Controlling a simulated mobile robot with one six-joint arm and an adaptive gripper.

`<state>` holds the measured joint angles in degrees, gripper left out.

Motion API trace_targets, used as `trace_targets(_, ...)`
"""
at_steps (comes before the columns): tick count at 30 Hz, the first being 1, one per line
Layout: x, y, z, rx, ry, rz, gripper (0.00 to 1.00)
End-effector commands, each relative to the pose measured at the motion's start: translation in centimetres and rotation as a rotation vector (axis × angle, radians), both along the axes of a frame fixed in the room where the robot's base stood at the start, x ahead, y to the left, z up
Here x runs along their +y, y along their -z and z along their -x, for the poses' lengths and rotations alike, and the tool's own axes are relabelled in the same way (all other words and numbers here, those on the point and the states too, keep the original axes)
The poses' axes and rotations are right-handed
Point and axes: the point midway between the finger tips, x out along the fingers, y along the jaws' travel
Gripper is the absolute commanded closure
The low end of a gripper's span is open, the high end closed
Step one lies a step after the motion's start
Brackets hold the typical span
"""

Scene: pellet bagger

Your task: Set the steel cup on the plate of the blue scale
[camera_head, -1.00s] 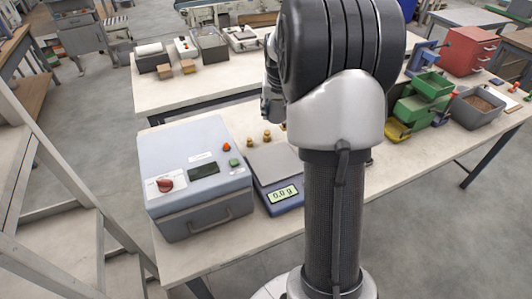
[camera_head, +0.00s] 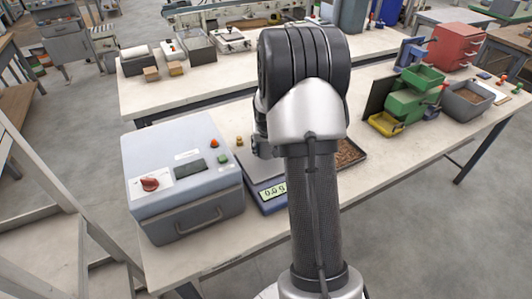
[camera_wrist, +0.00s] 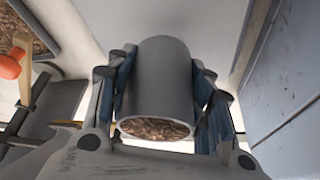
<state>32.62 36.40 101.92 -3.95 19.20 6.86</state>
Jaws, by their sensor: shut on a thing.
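The steel cup (camera_wrist: 155,75) is a grey cylinder with brown pellets showing at its open end. In the wrist view my gripper (camera_wrist: 162,82) is shut on it, with a finger on each side. In the head view the cup and fingers are hidden behind my arm. The blue scale (camera_head: 256,203) stands on the bench to the right of the grey-blue machine, its plate (camera_head: 254,166) partly behind my arm. The scale's display is partly covered. I cannot tell how high the cup is above the bench.
The grey-blue machine (camera_head: 180,172) stands close on the scale's left. A small brass weight (camera_head: 240,141) is behind the scale. A tray of brown pellets (camera_head: 352,152) lies right of my arm. Green and yellow bins (camera_head: 408,103) stand farther right. Bare bench lies in front of them.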

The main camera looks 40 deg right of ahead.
Motion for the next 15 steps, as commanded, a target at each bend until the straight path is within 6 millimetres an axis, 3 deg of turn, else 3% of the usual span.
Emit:
trace_targets(3,0.0,2.0,0.0,0.001,0.001,-0.001,0.82)
trace_targets(15,0.0,2.5,0.0,-0.001,0.0,0.001,0.82)
